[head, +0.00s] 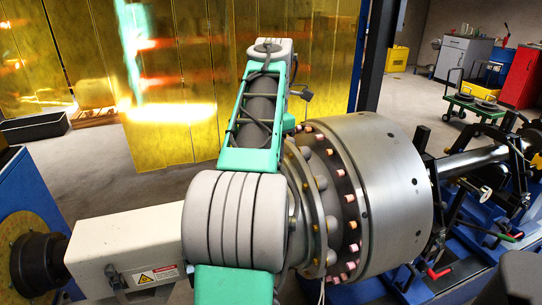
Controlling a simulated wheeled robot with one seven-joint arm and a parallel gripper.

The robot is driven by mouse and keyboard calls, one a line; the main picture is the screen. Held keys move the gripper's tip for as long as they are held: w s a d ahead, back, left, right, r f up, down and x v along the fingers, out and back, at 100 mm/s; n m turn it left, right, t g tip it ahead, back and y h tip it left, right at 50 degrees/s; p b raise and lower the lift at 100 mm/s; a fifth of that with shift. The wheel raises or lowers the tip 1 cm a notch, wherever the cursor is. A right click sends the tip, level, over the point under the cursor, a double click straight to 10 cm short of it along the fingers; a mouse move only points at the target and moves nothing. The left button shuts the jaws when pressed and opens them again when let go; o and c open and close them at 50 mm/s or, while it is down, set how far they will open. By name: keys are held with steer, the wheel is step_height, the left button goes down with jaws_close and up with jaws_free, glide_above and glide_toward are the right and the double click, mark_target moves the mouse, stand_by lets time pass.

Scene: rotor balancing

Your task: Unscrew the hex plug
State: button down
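A large silver rotor drum (385,190) lies on its side in the middle of the view. Dark bolt holes show on its smooth side. A dark flange (345,205) with a ring of small copper-coloured studs (353,248) sits on its left. I cannot pick out the hex plug; it is hidden or too small to tell. My arm, in green and grey, stands in front of the rotor's left end and covers part of it. My gripper does not show, so I cannot see whether it holds anything.
A white housing (125,245) with a warning label and a black coupling (38,262) stand at left. A shaft (475,160) and clamps on a blue bed lie at right. Yellow panels (165,90) stand behind. Grey floor (395,110) is open at back right, near a cart (478,103).

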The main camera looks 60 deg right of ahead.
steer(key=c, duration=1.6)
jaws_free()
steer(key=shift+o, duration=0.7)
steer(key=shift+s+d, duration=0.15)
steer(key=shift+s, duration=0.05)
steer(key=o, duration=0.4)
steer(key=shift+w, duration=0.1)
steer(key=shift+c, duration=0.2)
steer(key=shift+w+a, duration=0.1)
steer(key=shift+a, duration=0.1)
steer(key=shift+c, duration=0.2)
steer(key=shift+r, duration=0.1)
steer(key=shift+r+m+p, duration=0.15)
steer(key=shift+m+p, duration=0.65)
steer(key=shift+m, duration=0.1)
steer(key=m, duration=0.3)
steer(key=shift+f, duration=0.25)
